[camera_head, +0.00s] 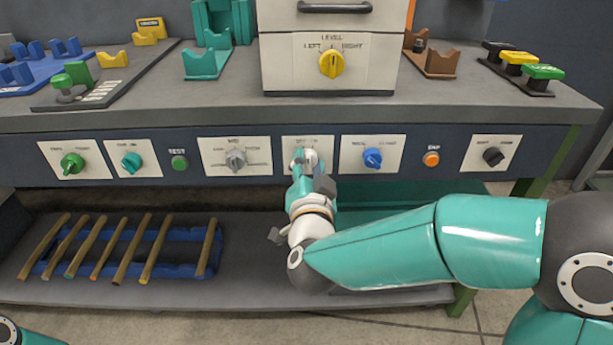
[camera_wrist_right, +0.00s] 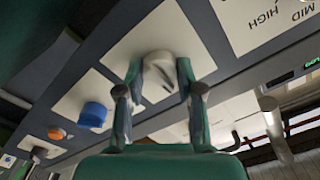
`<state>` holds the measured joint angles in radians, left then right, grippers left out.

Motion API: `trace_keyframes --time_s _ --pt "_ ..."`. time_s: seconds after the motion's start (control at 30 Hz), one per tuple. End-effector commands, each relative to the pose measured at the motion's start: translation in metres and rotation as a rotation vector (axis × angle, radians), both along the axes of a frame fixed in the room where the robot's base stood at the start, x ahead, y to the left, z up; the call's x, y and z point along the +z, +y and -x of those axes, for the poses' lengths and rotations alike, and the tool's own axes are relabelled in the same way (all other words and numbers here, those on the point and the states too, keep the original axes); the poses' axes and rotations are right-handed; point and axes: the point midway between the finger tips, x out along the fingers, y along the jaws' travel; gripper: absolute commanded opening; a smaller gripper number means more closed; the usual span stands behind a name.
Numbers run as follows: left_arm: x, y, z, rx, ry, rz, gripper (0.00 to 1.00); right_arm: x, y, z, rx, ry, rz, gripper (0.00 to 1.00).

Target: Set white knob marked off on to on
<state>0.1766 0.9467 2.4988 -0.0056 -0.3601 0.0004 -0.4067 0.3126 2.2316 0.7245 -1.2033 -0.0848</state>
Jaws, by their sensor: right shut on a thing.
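The white knob (camera_head: 308,155) sits on a pale plate in the middle of the dark front panel. The plate's lettering is mostly covered and too small to read. My right gripper (camera_head: 304,166) reaches up to the knob from below and hides part of it. In the right wrist view, the white knob (camera_wrist_right: 158,76), with a dark line on it, is between the two fingers of my right gripper (camera_wrist_right: 160,84), which is shut on it. My left gripper is out of view.
A grey knob (camera_head: 236,160) is left of the white knob, and a blue knob (camera_head: 372,158) is right of it. An orange button (camera_head: 431,159) and a black knob (camera_head: 493,156) are farther right. A lower shelf (camera_head: 250,250) is below the panel, with a rack of sticks (camera_head: 123,250).

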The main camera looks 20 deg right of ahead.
Motion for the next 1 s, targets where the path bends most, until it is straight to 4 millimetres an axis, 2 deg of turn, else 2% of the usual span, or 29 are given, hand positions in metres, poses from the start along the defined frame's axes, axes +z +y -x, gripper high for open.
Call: trace_keyframes --time_s 0.03,0.1,0.4,0.67,1.0 --pt "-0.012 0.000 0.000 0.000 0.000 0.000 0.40 -0.006 0.000 0.001 -0.001 -0.013 -0.040 0.02" --pt "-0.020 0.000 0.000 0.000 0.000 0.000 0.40 -0.006 0.000 0.001 -0.001 -0.029 -0.099 0.02" --pt "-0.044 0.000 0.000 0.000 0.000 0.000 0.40 -0.005 -0.001 0.001 -0.002 -0.087 -0.310 0.02" --pt "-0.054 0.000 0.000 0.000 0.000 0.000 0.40 -0.004 -0.001 0.001 -0.004 -0.113 -0.408 0.02" --pt "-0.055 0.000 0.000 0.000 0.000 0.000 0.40 -0.003 -0.001 0.001 -0.005 -0.118 -0.432 0.02"
